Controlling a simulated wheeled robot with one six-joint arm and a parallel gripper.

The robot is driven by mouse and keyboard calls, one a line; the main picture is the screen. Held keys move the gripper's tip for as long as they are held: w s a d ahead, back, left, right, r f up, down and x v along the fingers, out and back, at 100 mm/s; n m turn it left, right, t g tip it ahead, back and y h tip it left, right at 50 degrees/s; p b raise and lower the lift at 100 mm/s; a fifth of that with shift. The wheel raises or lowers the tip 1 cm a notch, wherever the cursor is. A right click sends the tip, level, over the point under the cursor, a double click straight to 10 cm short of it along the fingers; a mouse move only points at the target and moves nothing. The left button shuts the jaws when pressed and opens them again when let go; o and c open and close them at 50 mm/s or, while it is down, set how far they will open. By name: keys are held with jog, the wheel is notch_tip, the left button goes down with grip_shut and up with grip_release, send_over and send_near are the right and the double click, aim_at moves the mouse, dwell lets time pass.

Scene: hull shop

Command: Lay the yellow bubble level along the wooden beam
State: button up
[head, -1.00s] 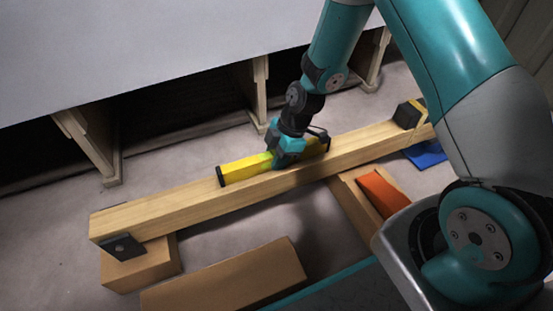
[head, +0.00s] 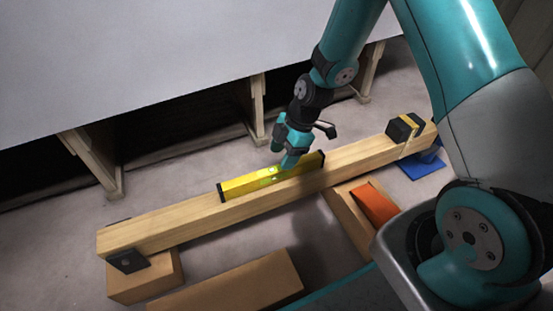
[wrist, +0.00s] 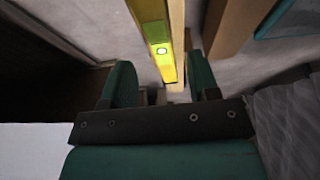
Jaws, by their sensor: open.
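The yellow bubble level (head: 250,182) with black end caps lies lengthwise on top of the wooden beam (head: 180,218), roughly parallel to it and near its far edge. My gripper (head: 290,160) is open, above the level toward its right end, with the fingers apart. In the wrist view the level (wrist: 152,30) shows with its bright bubble window, running between my open fingers (wrist: 162,88). The wooden beam (wrist: 177,25) runs beside it there. Whether the fingertips still flank the level is hard to tell.
Cardboard-coloured blocks (head: 145,280) support the beam, and another long block (head: 235,285) lies in front. An orange piece (head: 375,204) sits on a block near the middle right. A black block with a yellow strap (head: 403,127) is at the beam's right end, above a blue piece (head: 420,166).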

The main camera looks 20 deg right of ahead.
jog(key=p+v, duration=0.1)
jog(key=v, duration=0.3)
jog(key=shift+r+p, duration=0.2)
jog(key=shift+p, duration=0.1)
jog(key=shift+r, duration=0.35)
jog(key=s+a+r+m, duration=0.3)
jog(key=s+r, duration=0.1)
jog(key=r, duration=0.4)
jog(key=s+a+r+m, duration=0.2)
jog(key=s+a+r, duration=0.2)
jog(key=r, duration=0.4)
jog(key=s+a+r+m, duration=0.1)
jog(key=s+r+m, duration=0.5)
jog(key=s, duration=0.7)
notch_tip(320, 180, up, 2)
jog(key=shift+a+r, duration=0.25)
jog(key=shift+a, duration=0.1)
jog(key=shift+r, duration=0.1)
